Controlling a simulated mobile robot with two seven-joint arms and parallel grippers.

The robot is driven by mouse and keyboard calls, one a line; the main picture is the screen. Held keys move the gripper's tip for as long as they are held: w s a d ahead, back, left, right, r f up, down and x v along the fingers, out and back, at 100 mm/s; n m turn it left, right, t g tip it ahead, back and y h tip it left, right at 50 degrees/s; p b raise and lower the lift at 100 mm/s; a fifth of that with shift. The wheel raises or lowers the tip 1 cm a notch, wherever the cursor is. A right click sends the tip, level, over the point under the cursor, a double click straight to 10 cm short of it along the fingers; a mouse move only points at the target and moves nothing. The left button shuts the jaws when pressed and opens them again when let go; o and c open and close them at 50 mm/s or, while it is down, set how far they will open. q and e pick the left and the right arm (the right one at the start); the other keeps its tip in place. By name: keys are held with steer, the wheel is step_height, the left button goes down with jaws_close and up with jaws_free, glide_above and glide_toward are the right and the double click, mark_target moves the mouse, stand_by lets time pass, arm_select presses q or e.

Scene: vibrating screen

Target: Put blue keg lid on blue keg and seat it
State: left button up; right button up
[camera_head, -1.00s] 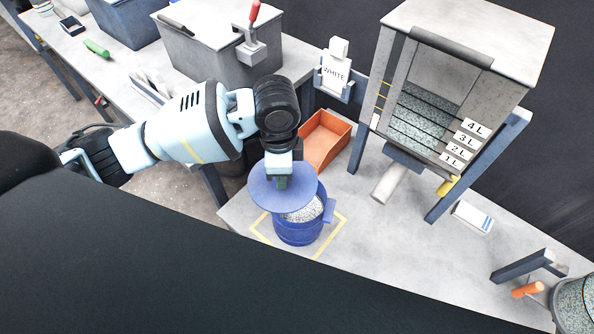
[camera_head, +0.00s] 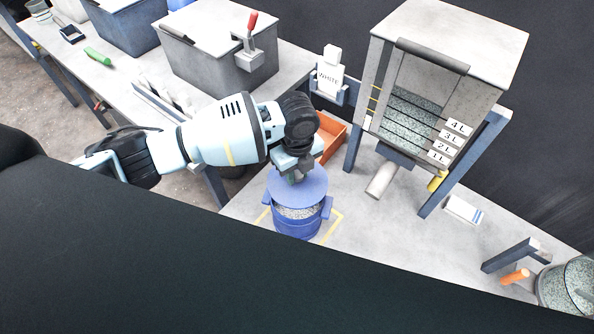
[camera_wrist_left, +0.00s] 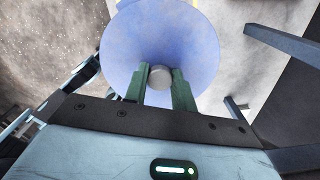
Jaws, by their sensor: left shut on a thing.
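The blue keg (camera_head: 297,222) stands on the table inside a yellow outline and holds pale granules. The round blue keg lid (camera_head: 309,184) is over the keg's mouth, with a gap through which the granules show at the front. My left gripper (camera_head: 294,176) is shut on the lid's knob from above. In the left wrist view the green fingers (camera_wrist_left: 164,86) close on the grey knob (camera_wrist_left: 159,76) at the centre of the lid (camera_wrist_left: 185,38). Whether the lid touches the far rim is hidden. My right gripper is not in view.
An orange bin (camera_head: 330,137) is just behind the keg. A white bottle (camera_head: 329,78) marked WHITE is behind.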

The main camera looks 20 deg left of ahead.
mark_target(297, 185)
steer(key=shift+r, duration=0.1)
